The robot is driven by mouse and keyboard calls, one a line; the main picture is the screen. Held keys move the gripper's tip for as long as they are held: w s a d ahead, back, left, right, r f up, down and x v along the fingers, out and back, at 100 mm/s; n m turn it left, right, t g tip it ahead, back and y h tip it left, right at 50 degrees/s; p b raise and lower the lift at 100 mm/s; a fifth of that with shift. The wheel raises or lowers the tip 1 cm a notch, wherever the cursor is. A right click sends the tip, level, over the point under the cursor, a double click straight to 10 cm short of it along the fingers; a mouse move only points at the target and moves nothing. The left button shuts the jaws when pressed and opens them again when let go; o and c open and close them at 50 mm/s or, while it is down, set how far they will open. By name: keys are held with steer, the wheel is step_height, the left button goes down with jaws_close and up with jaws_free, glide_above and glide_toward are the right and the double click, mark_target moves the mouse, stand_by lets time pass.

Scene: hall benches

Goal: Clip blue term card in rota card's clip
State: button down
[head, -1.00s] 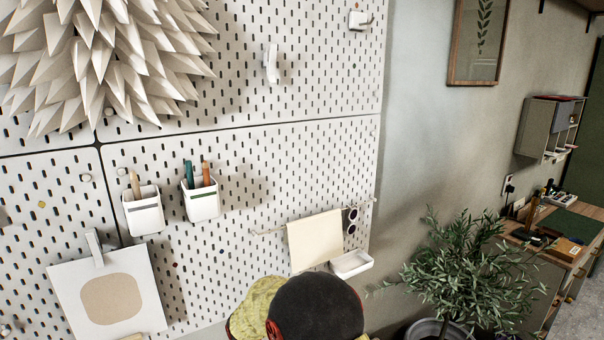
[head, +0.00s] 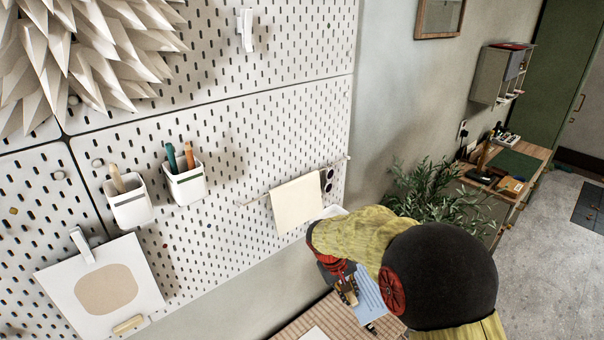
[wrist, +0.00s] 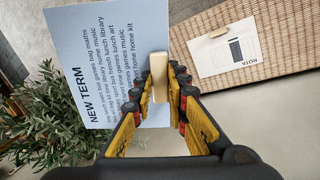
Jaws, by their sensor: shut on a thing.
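The blue term card (wrist: 90,65), printed "NEW TERM", fills the upper left of the wrist view; its blue face also shows in the head view (head: 370,294). A pale wooden block (wrist: 159,77) sits at the card's edge, between my fingertips. My gripper (wrist: 161,85) is shut on this block and the card hangs with it; the gripper also shows in the head view (head: 345,289). The white rota card (wrist: 232,48), marked "ROTA", lies on a slatted wooden surface at the upper right, apart from the blue card.
The slatted wooden bench top (head: 290,328) lies below my gripper. A leafy plant (head: 420,190) stands to the right of the pegboard (head: 240,130). The pegboard carries pen cups (head: 184,182), a cream cloth (head: 297,203) on a rail and a clipped picture (head: 100,285).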

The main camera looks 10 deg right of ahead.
steer(key=w+r+n+t+p, duration=0.3)
steer(key=r+n, duration=0.1)
steer(key=r, duration=0.7)
steer(key=w+a+r+n+t+p, duration=0.1)
steer(key=w+r+n+t+p, duration=0.25)
steer(key=r, duration=0.75)
steer(key=w+r+n+t+p, duration=0.2)
steer(key=r+n+t+p, duration=0.15)
steer(key=r, duration=0.75)
steer(key=s+a+r+n+t+y, duration=0.2)
steer(key=s+a+r+n+y, duration=0.1)
steer(key=a+r+n+y, duration=0.3)
steer(key=s+a+r+n+t+y+p, duration=0.1)
steer(key=s+a+r+n+t+y, duration=0.1)
steer(key=a+r+n+y, duration=0.3)
steer(key=s+a+r+y, duration=0.1)
steer(key=a+r+y, duration=0.2)
steer(key=r, duration=0.2)
steer(key=shift+s+a+r+n, duration=0.2)
steer(key=shift+r+n, duration=0.1)
steer(key=shift+n, duration=0.1)
steer(key=shift+f+b, duration=0.15)
steer(key=shift+b, duration=0.25)
steer(key=shift+b+x, duration=2.15)
steer(key=shift+x, duration=3.9)
steer(key=shift+d+r, duration=0.1)
steer(key=shift+r, duration=0.2)
steer(key=shift+b, duration=0.45)
